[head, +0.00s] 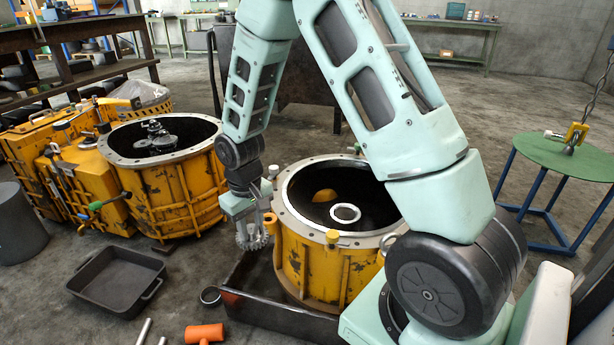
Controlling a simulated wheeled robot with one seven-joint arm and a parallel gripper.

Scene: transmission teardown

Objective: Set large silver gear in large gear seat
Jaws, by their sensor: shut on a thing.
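My gripper (243,212) points down at the left outer side of the middle yellow housing (330,262). It is shut on a silver toothed gear (252,238), which hangs below the fingers, outside the housing's rim and above a dark tray. The housing is open at the top with a grey bolted flange. Inside it a pale ring (345,213) and a yellow-orange part (325,195) show against the dark interior. I cannot tell which part is the large gear seat. My arm hides the right part of the rim.
Another open yellow housing (180,195) with dark parts inside stands at left. The dark tray (255,300) lies under the middle housing. A black pan (117,280), a dark ring (210,295) and an orange mallet (204,333) lie on the floor. A green table (560,155) stands at right.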

